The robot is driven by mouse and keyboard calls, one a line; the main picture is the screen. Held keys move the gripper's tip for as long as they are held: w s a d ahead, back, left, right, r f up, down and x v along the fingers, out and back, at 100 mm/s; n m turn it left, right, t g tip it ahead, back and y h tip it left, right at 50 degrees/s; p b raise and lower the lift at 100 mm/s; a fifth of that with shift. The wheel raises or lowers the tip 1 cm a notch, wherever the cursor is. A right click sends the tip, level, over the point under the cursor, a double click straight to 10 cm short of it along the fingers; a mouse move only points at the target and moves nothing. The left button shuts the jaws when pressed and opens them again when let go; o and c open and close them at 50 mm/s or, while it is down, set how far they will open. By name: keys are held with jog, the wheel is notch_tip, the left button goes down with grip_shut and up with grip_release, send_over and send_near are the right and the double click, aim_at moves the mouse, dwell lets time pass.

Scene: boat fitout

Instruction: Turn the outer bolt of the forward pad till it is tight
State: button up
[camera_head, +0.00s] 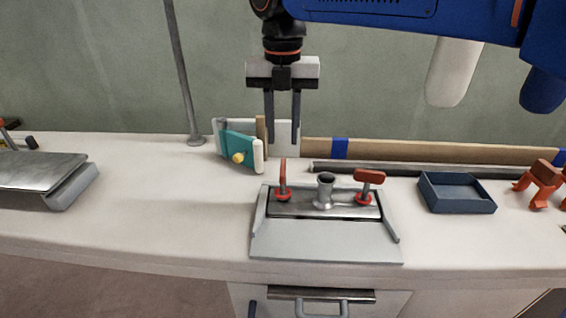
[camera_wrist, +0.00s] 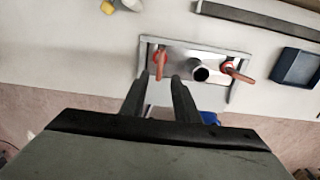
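A grey metal pad (camera_head: 325,240) with a plate on it lies on the white bench. Two bolts with red handles flank a short metal post (camera_head: 325,190) on the plate. The left bolt handle (camera_head: 283,180) looks narrow from the head; the right bolt handle (camera_head: 369,177) shows broad. In the wrist view the left handle (camera_wrist: 159,62) lies in line with the gap between my fingers, and the right one (camera_wrist: 236,72) slants. I cannot tell which bolt is the outer one. My gripper (camera_head: 282,141) is open and empty, pointing down, apart from and above the left handle.
A teal and yellow item (camera_head: 238,147) stands behind the pad, left of centre. A blue tray (camera_head: 457,194) and an orange item (camera_head: 541,184) lie to the right. A metal plate (camera_head: 35,170) is at far left, a thin pole (camera_head: 181,75) behind, and a long bar (camera_head: 420,170) along the back.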

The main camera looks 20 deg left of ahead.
aim_at(283, 165)
notch_tip(283, 165, down, 9)
jog(key=shift+r, duration=0.15)
dwell(0.4)
grip_shut()
